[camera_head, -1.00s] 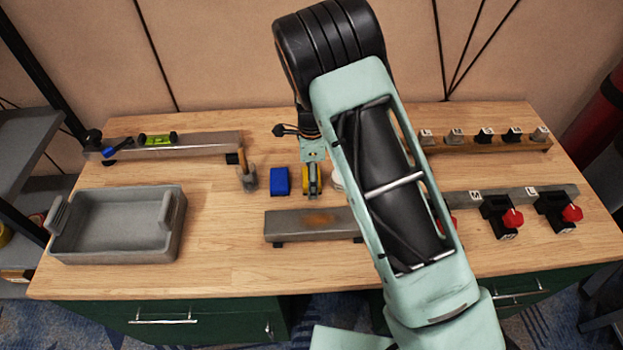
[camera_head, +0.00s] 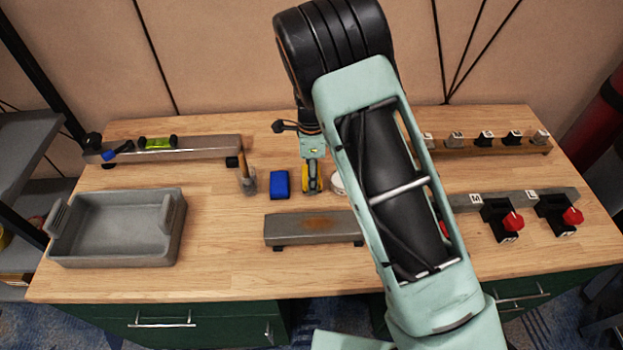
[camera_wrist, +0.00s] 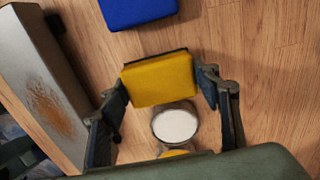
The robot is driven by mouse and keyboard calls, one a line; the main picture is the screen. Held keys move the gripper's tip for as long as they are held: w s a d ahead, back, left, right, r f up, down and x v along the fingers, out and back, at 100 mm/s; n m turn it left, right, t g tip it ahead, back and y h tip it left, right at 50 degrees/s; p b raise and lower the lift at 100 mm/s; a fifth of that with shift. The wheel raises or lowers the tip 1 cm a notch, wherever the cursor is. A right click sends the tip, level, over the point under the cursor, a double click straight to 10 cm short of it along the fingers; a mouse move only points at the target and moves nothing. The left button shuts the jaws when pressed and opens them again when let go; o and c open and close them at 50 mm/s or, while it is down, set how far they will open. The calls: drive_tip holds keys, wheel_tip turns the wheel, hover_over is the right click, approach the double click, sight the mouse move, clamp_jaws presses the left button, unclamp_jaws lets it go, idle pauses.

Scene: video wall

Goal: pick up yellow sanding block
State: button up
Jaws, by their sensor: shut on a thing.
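The yellow sanding block (camera_wrist: 158,80) is between the two fingers of my gripper (camera_wrist: 160,95) in the wrist view. The fingers press on its left and right sides, so my gripper is shut on it. In the head view, my gripper (camera_head: 311,185) hangs over the middle of the workbench with a bit of yellow block (camera_head: 306,186) showing. Most of the block is hidden there by the gripper. I cannot tell whether the block touches the bench.
A blue block (camera_head: 279,184) lies just left of the gripper. A round white-topped thing (camera_wrist: 175,124) is close by. A rusty-marked metal bar (camera_head: 290,230) lies in front. A grey tray (camera_head: 120,255) stands at the left, and red-knobbed clamps (camera_head: 513,221) at the right.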

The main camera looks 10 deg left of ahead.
drive_tip(key=s+d+r+b, duration=0.1)
drive_tip(key=s+d+r, duration=0.2)
drive_tip(key=s+r, duration=0.7)
drive_tip(key=shift+s+r, duration=0.35)
drive_tip(key=shift+s, duration=1.55)
drive_tip(key=shift+d, duration=0.1)
